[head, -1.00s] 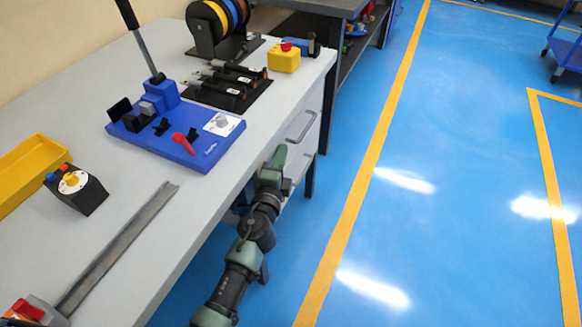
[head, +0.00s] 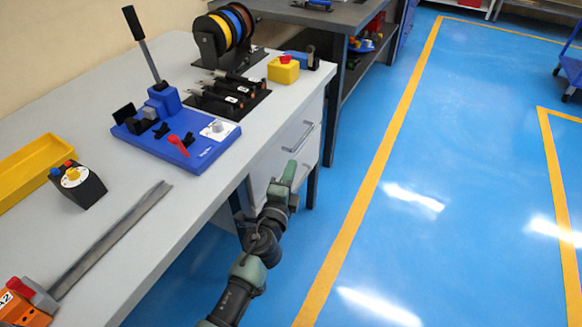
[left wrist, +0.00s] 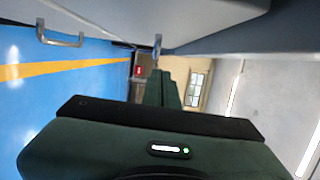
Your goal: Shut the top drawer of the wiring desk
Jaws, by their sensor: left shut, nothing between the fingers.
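The top drawer (head: 285,157) is in the white front under the right end of the wiring desk (head: 262,122). Its bar handle (head: 299,138) shows in the head view. I see no clear gap at the drawer, so how far it stands out cannot be told. My left gripper (head: 287,175) is shut and empty, in front of the drawer fronts, just below and left of the handle in the picture. In the left wrist view its closed fingers (left wrist: 166,92) point along the fronts, with one handle (left wrist: 157,47) close beyond the tips. Contact cannot be told. My right gripper is out of view.
Another handle (left wrist: 60,38) shows at left in the left wrist view. On the desk are a blue bending fixture (head: 175,135), cable spools (head: 225,30), a yellow button box (head: 284,70) and a yellow tray (head: 35,165). The blue floor (head: 420,150) to the right is clear.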

